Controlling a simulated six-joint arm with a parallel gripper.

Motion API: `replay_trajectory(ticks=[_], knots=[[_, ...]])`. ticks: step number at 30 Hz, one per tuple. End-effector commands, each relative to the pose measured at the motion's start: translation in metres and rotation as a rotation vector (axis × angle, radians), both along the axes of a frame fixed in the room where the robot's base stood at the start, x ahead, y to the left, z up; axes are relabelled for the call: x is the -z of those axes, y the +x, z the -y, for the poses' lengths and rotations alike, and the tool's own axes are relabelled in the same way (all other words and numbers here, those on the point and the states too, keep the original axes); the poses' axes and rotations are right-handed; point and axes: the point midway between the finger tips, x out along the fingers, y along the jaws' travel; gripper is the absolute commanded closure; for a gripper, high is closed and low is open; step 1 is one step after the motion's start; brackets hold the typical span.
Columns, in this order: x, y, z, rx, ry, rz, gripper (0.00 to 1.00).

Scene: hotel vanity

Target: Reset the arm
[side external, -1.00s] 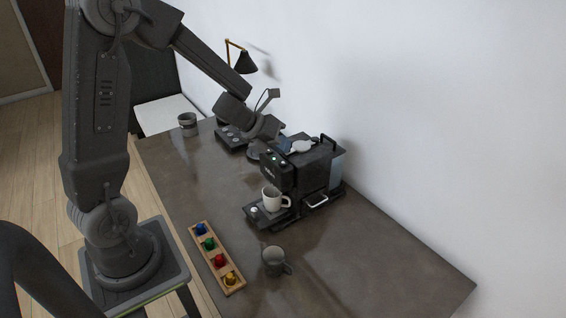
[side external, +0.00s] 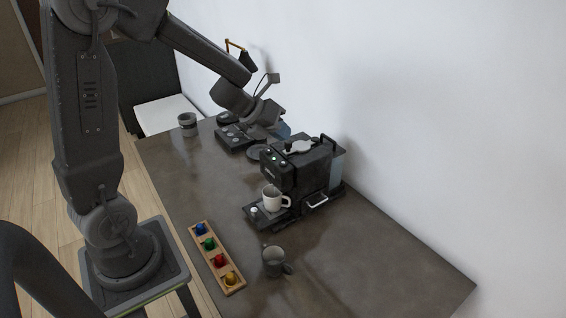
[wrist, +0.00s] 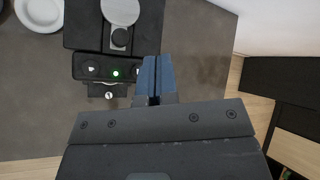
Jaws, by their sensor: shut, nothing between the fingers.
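My gripper (side external: 284,131) is shut and empty, with its blue fingers showing just behind the coffee machine (side external: 284,175) in the side view. In the wrist view my gripper's fingers (wrist: 154,77) are pressed together beside a black appliance (wrist: 85,42) with a grey disc, knobs and a green light. My arm reaches from its base at the left of the desk, over the desk's far end. The gripper appears above the desk; its exact height is hard to tell.
A white cup (side external: 270,197) stands on the coffee machine's tray. A grey mug (side external: 274,262) and a wooden holder (side external: 240,287) with several coloured capsules are at the front. A grey cup (side external: 187,122), a lamp (side external: 248,61) and a wall (side external: 430,120) are near the far end. The right desk is clear.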

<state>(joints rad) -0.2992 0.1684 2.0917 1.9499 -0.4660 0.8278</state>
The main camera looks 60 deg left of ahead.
Motion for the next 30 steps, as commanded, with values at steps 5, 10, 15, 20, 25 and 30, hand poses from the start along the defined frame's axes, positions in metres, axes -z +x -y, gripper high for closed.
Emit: replay_trajectory(ticks=[5,10,15,20,25,30], knots=[[-0.007,0.001,0.002,-0.051,-0.020,0.022,1.00],[-0.049,0.002,0.006,-0.367,-0.167,0.139,1.00],[-0.093,-0.024,0.009,-0.841,-0.465,0.239,1.00],[-0.110,-0.069,0.020,-1.265,-0.797,0.228,1.00],[-0.107,-0.129,0.050,-1.676,-1.141,0.070,1.00],[-0.100,-0.180,0.091,-1.974,-1.372,-0.185,1.00]])
